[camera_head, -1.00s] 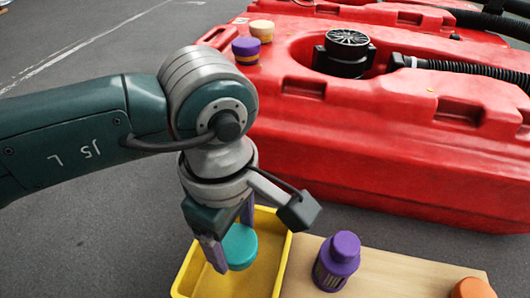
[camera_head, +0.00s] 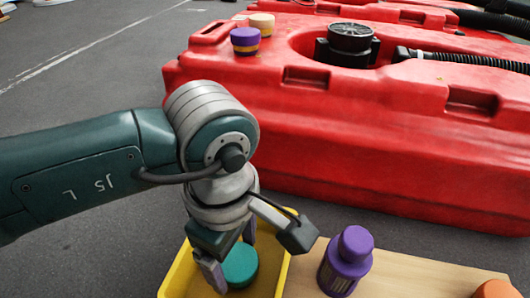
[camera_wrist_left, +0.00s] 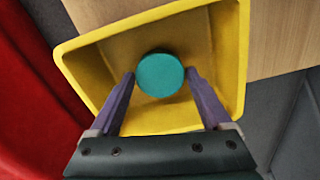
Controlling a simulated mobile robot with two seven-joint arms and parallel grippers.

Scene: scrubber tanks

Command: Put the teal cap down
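The teal cap (camera_head: 241,265) is between the two purple fingers of my left gripper (camera_head: 232,262), low inside the yellow tray (camera_head: 283,263). In the left wrist view the teal cap (camera_wrist_left: 160,75) sits between the fingertips of my left gripper (camera_wrist_left: 160,73), which appear to press on its sides, over the floor of the tray (camera_wrist_left: 228,60). Whether the cap's underside touches the tray floor is hidden. My right gripper is in neither view.
A purple bottle (camera_head: 345,262) stands on the wooden board (camera_head: 410,275) right of the tray. An orange object (camera_head: 494,289) is at the lower right edge. The red tank (camera_head: 400,155) lies behind, with a purple cap (camera_head: 245,41) and a cream cap (camera_head: 262,23) on it.

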